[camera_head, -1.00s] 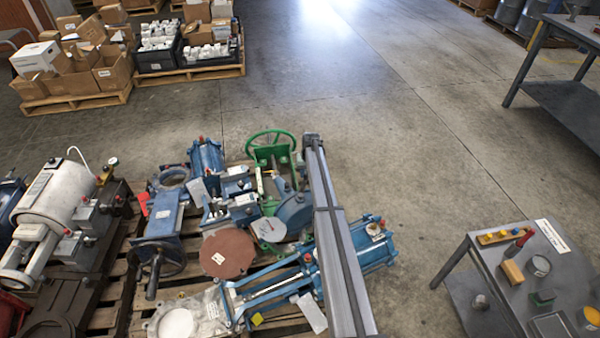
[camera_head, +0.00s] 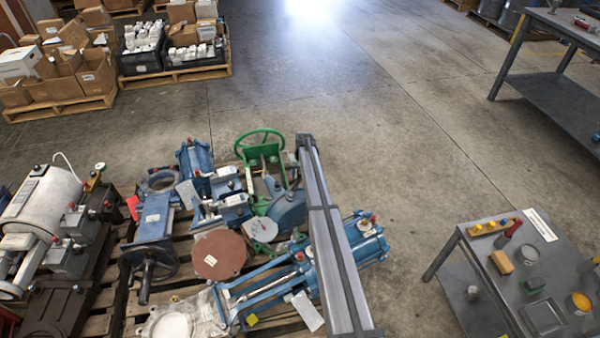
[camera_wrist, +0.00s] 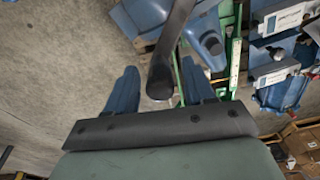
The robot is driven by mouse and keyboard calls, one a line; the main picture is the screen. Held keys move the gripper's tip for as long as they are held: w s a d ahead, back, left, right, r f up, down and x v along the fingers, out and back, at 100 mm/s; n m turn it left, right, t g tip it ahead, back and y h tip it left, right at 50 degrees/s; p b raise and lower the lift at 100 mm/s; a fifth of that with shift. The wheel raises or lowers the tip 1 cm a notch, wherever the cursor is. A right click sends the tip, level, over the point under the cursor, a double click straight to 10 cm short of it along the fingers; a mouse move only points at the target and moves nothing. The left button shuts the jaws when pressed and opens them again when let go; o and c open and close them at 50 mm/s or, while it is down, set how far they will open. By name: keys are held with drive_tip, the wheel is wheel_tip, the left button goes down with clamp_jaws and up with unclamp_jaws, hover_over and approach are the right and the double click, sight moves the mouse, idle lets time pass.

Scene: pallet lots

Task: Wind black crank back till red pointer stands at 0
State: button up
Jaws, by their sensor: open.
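My gripper (camera_wrist: 160,88) shows in the wrist view, its two blue fingers apart. A black bar with a rounded end (camera_wrist: 161,82), apparently the crank's handle, lies between the fingers, with gaps either side. In the head view my grey arm covers the area right of the green stand, and the gripper is not visible. A pale round plate (camera_head: 262,229), possibly a dial, sits beside a blue housing (camera_head: 288,210); I cannot make out a red pointer or a 0. A black handwheel with a handle (camera_head: 146,284) is on a blue valve at left.
A pallet (camera_head: 115,318) is crowded with blue valves, a brown disc (camera_head: 219,254) and a green handwheel (camera_head: 259,137). A grey bench (camera_head: 500,295) with small items stands at right. Boxes on pallets (camera_head: 62,104) are at upper left. Open floor lies between.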

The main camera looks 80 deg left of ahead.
drive_tip(key=shift+r, duration=0.1)
drive_tip(key=shift+w+d+r, duration=0.1)
drive_tip(key=shift+d+r, duration=0.1)
drive_tip(key=shift+r, duration=1.5)
drive_tip(key=shift+w+d+r, duration=0.1)
drive_tip(key=shift+d+r, duration=0.1)
drive_tip(key=shift+r, duration=1.5)
